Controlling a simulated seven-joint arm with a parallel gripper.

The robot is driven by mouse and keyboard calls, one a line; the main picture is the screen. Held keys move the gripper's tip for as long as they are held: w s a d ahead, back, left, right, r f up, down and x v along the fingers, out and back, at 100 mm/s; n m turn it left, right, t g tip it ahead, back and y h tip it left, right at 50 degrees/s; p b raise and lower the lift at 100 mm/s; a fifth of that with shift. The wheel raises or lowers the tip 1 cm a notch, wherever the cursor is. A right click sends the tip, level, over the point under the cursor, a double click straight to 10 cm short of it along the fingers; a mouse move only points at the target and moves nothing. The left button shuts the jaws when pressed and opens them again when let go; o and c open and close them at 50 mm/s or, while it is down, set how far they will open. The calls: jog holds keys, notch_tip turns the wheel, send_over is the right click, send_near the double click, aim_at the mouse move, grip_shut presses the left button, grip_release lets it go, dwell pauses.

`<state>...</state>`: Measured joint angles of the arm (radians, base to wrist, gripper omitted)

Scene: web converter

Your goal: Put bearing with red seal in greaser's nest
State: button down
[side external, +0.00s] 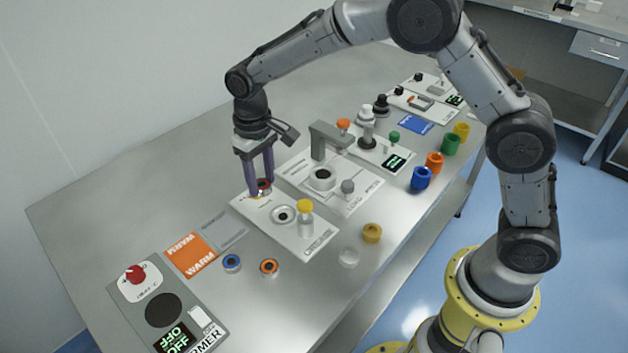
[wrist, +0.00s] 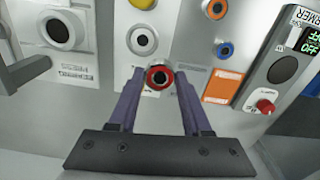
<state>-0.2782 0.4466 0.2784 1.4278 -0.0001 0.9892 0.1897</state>
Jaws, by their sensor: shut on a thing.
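The bearing with red seal (side external: 265,184) is a small dark-centred ring with a red face. It also shows in the wrist view (wrist: 159,77). My gripper (side external: 262,190) is shut on it, fingers pointing down, at the far left end of a white plate (side external: 314,247) that I take for the greaser. I cannot tell whether the bearing touches the plate. The plate's round nest (side external: 283,215) looks empty and lies just right of and nearer than the bearing. It also shows in the wrist view (wrist: 143,41). A yellow-capped bottle (side external: 306,217) stands beside the nest.
A grey press arm (side external: 328,138) rises over the neighbouring plate behind. Blue-ringed (side external: 232,263) and orange-ringed (side external: 269,267) bearings lie nearer, by an orange card (side external: 190,255) and the warmer panel (side external: 205,342). A mustard ring (side external: 372,233) lies right. The table's left side is clear.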

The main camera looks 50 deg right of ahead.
jog(key=s+d+r+m, duration=0.1)
jog(key=d+r+m, duration=0.4)
jog(key=d, duration=0.8)
jog(key=w+d+r+n, duration=0.1)
jog(key=w+r, duration=0.3)
jog(key=w, duration=0.1)
jog(key=m, duration=0.1)
send_over(287, 150)
notch_tip(287, 150, down, 10)
notch_tip(287, 150, down, 10)
